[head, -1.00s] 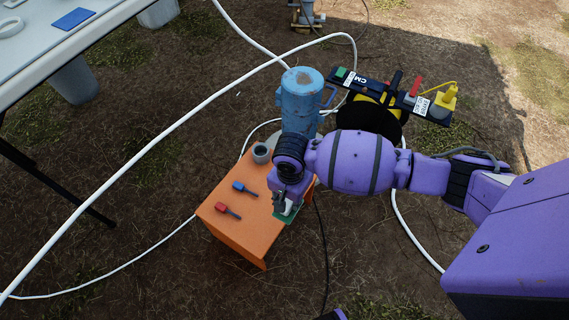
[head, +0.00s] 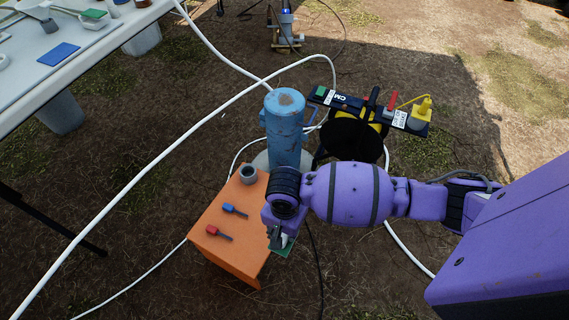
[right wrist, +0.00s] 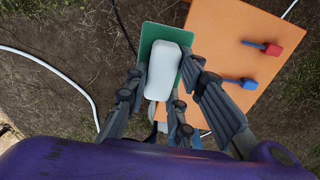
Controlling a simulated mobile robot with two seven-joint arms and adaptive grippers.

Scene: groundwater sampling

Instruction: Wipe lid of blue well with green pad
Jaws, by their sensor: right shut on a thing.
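The blue well (head: 285,135) is an upright blue cylinder behind the orange table. Its round lid (head: 285,98) has brown rust or dirt marks, and nothing covers it. My right gripper (head: 281,236) is at the right edge of the orange table, in front of and below the lid. It is shut on the white block-shaped grip (right wrist: 163,70) of the green pad (right wrist: 150,36). In the head view the green pad (head: 289,247) shows only partly beneath the gripper. In the right wrist view it overlaps the table's edge. My left gripper is out of view.
A black reel (head: 350,140) with a switch panel stands right of the well. White hoses cross the ground. A white table (head: 90,60) is at upper left.

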